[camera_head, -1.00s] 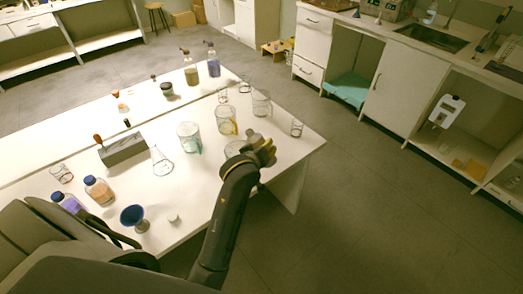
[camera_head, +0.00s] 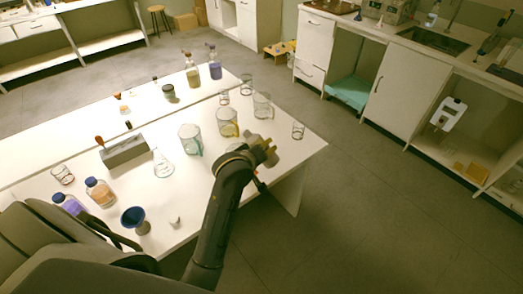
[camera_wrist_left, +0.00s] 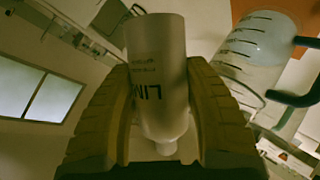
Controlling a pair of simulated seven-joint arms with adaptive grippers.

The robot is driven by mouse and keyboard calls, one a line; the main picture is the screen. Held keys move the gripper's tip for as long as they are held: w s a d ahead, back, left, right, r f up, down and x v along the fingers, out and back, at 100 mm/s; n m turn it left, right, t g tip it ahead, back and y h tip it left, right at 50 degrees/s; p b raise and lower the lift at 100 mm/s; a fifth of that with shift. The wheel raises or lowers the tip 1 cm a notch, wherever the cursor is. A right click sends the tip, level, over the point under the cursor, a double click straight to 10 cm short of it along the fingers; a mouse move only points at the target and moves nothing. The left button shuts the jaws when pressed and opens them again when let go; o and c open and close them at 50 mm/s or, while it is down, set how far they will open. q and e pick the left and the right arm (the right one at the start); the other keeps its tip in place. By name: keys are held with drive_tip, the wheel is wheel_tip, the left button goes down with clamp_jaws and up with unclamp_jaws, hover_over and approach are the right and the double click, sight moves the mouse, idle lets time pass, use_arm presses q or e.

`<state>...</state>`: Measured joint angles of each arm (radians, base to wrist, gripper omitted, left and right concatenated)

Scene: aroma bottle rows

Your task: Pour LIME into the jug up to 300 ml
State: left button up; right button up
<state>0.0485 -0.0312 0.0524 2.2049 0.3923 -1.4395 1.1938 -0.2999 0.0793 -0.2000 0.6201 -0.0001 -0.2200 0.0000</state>
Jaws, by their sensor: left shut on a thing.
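My left gripper (camera_head: 266,152) is at the right part of the table, in front of the yellow-handled jug. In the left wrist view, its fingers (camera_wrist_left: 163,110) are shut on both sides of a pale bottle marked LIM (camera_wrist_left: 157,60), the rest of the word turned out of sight. The bottle's narrow neck points to the bottom of that view. A clear graduated jug with a dark handle (camera_wrist_left: 258,42) is beside the bottle, apart from it. In the head view stand a teal-handled jug (camera_head: 190,139) and a yellow-handled jug (camera_head: 227,122). No liquid level is readable. My right gripper is not seen.
Clear glassware (camera_head: 262,105) stands behind the gripper, and a small glass (camera_head: 298,130) is near the right edge. The table front (camera_head: 195,200) has bare room.

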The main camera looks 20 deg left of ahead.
use_arm(q)
drive_tip(key=shift+d+f+n+h, duration=0.1)
drive_tip(key=shift+d+n+h, duration=0.1)
drive_tip(key=shift+n+h, duration=0.15)
drive_tip(key=shift+d+f+n+h, duration=0.2)
drive_tip(key=shift+f+n+h, duration=0.1)
drive_tip(key=shift+n+h, duration=0.05)
drive_tip(key=shift+d+f+n+h, duration=0.3)
drive_tip(key=shift+f+n+h, duration=0.25)
drive_tip(key=shift+f, duration=0.35)
idle(0.8)
drive_tip(key=shift+w+d+r+n+t+h, duration=0.15)
drive_tip(key=shift+r+n+t+h, duration=0.15)
drive_tip(key=shift+r+n+h, duration=0.25)
idle(2.7)
drive_tip(key=shift+a+r+n+h, duration=0.3)
drive_tip(key=shift+a+r, duration=0.05)
drive_tip(key=shift+r, duration=0.15)
idle(1.8)
